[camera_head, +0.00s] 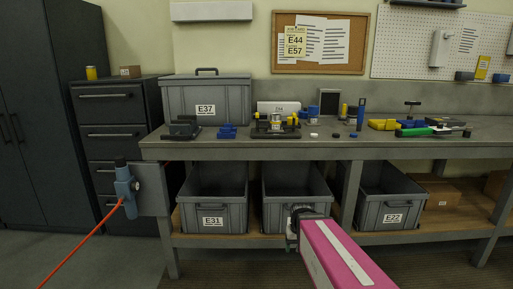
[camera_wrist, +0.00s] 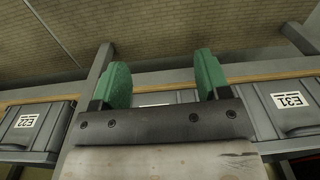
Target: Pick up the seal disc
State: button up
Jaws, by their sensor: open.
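My gripper (camera_wrist: 164,80) is open and empty in the wrist view, with its two green finger pads wide apart. In the head view my gripper (camera_head: 294,218) shows as a dark end on my pink arm, in front of the middle lower bin and below the bench top. Several small round pieces lie on the bench: a white disc (camera_head: 314,135), a dark disc (camera_head: 335,135) and a blue one (camera_head: 353,135). I cannot tell for sure which is the seal disc. A black fixture with yellow parts (camera_head: 275,126) stands left of them. No disc shows in the wrist view.
The grey workbench (camera_head: 230,148) has its front edge above my gripper. Bin E31 (camera_head: 213,221) and bin E22 (camera_head: 393,218) stand on the lower shelf. A large grey box E37 (camera_head: 206,98) stands at the back left.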

jog(key=shift+d, duration=0.1)
jog(key=s+d, duration=0.2)
jog(key=s, duration=0.1)
jog(key=shift+d+f+m, duration=0.1)
jog(key=shift+d+m, duration=0.05)
jog(key=shift+m, duration=0.15)
